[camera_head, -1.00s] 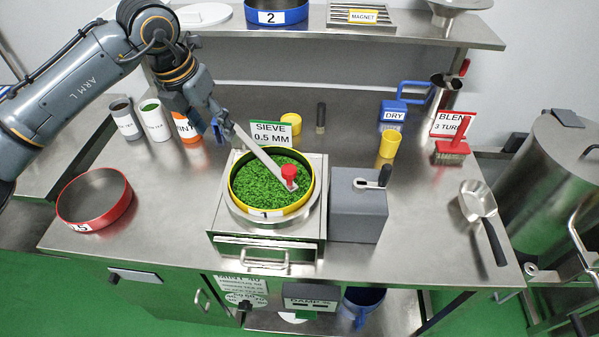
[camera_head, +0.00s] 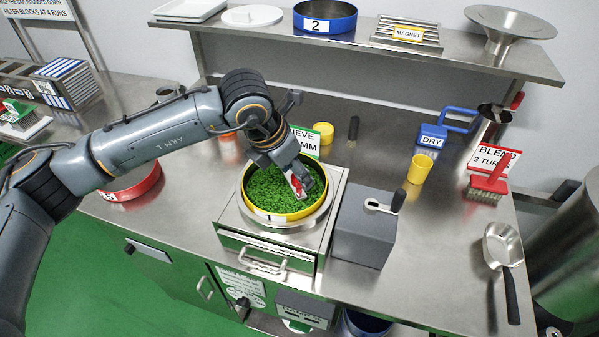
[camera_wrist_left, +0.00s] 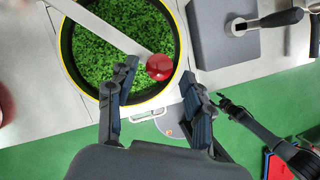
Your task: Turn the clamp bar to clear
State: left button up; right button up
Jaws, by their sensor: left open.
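The clamp bar (camera_wrist_left: 105,27) is a flat pale metal bar lying across a yellow-rimmed sieve (camera_wrist_left: 64,40) of green leaf, with a red knob (camera_wrist_left: 159,67) at its end. In the head view the sieve (camera_head: 243,205) sits on a steel box, and my left gripper (camera_head: 300,183) is down over its right part. The knob (camera_head: 294,187) is partly hidden there by the fingers. In the left wrist view the open left fingers (camera_wrist_left: 159,74) stand on either side of the knob, with gaps visible. A dark jointed part at lower right may be my right arm; its jaws are unclear.
A grey box with a crank (camera_head: 363,230) stands close right of the sieve. A SIEVE sign (camera_head: 306,141) and a yellow cup (camera_head: 324,132) stand behind it. A red-rimmed sieve (camera_head: 140,187) lies left under my arm. The counter further right holds a scoop (camera_head: 502,248) and brush.

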pick_arm(q)
jog(key=shift+p+x, duration=0.3)
jog(key=shift+x, duration=0.95)
jog(key=shift+w+f, duration=0.2)
jog(key=shift+f, duration=0.45)
jog(key=shift+d, duration=0.1)
pick_arm(e)
jog(key=shift+w+d+r, duration=0.15)
jog(key=shift+d+r, duration=0.45)
jog(key=shift+r, duration=0.05)
jog(key=shift+a, duration=0.1)
pick_arm(q)
jog(key=shift+c, duration=0.8)
jog(key=c, duration=0.7)
grip_shut()
pick_arm(e)
jog(key=shift+a, duration=0.55)
